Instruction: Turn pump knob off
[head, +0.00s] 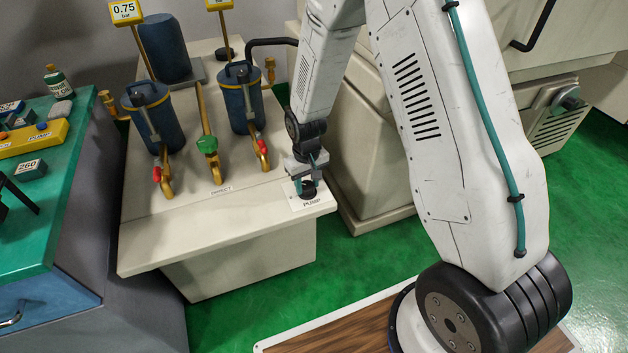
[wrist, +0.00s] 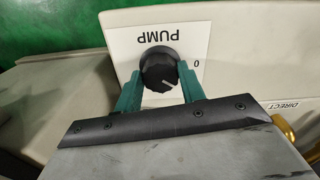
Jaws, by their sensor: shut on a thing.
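The black pump knob (wrist: 159,68) sits on a white plate (wrist: 185,35) lettered PUMP, which appears upside down in the wrist view. Its pale pointer line slants toward the lower right of that picture, and a "0" mark stands to the knob's right. My gripper (wrist: 160,82) is shut on the knob, with a green finger on each side of it. In the head view the knob (head: 308,190) is at the front right corner of the pale bench, and my gripper (head: 307,183) reaches down onto it from above, partly hiding it.
A gauge reads 0.75 bar (head: 124,11). A teal-topped cabinet (head: 40,225) is at the left. Green floor shows around the bench.

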